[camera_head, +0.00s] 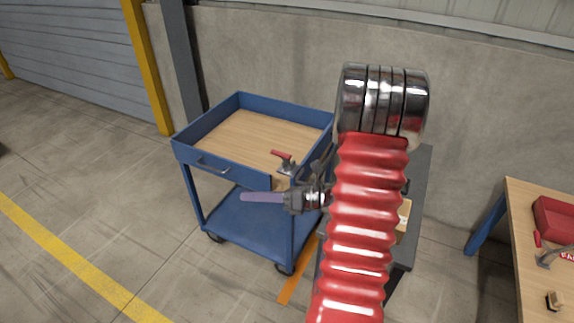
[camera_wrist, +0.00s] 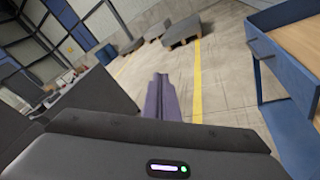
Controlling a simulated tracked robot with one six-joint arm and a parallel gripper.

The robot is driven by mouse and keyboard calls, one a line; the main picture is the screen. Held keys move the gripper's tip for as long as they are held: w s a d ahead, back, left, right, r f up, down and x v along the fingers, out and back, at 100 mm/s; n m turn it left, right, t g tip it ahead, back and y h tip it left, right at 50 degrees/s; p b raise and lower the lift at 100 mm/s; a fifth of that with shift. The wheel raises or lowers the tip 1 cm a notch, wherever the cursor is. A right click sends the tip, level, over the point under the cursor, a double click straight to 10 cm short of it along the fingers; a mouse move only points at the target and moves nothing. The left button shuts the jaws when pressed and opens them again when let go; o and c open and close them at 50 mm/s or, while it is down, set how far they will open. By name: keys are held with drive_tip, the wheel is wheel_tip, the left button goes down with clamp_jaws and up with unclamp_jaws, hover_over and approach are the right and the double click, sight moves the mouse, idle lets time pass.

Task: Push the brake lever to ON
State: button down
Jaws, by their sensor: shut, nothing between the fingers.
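A small lever with a red handle (camera_head: 281,154), which looks like the brake lever, stands at the near right corner of a blue cart (camera_head: 215,163). I cannot read any ON mark. My gripper (camera_head: 243,197) is shut and empty. Its purple fingers point left in the head view, in front of the cart's near side and below the lever in the picture. I cannot tell its exact distance from the cart. In the wrist view the shut fingers (camera_wrist: 160,78) point over open floor. The cart (camera_wrist: 283,55) shows at the right there, and the lever is not visible.
My red arm hides much of a dark table (camera_head: 408,252) right of the cart. A wooden bench (camera_head: 525,225) with a red box (camera_head: 556,218) stands far right. A concrete wall (camera_head: 255,60) is behind the cart. Floor at the left is clear.

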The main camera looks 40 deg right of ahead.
drive_tip(key=s+d+f+m+t+h, duration=0.2)
drive_tip(key=d+f+m+t+h, duration=0.1)
drive_tip(key=d+m, duration=0.3)
drive_tip(key=s+d+f+m+t+h, duration=0.2)
drive_tip(key=d+m, duration=0.4)
drive_tip(key=d, duration=0.4)
drive_tip(key=f+t+h, duration=0.1)
drive_tip(key=f+h, duration=0.1)
drive_tip(key=shift+s+d+h, duration=0.15)
drive_tip(key=shift+d+h, duration=0.15)
drive_tip(key=shift+h, duration=0.1)
drive_tip(key=w+d+r, duration=0.2)
drive_tip(key=w, duration=0.9)
drive_tip(key=shift+d+r, duration=0.15)
drive_tip(key=shift+r, duration=0.2)
drive_tip(key=shift+w, duration=0.1)
